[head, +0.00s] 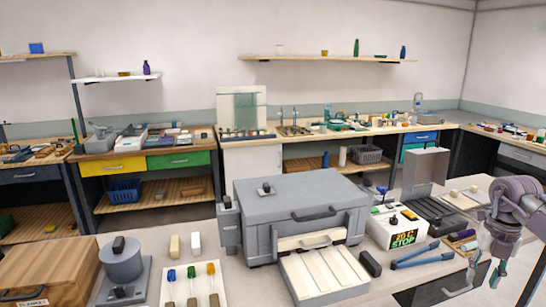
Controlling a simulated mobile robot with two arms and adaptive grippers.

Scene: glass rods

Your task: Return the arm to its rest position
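My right arm comes in at the right edge, a grey jointed arm over the right end of the front bench (225,262). My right gripper (484,276) hangs down from it with its fingers apart and nothing visible between them. It is to the right of the blue-handled tool (422,257) and in front of the small bottles on the bench. My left arm and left gripper are not in the picture.
A large grey machine (300,195) with a pale front tray (322,275) fills the middle of the bench. A white box labelled STOP (397,230) stands right of it. A wooden case (45,275), a grey round device (122,262) and colour-handled tools (191,285) are at the left.

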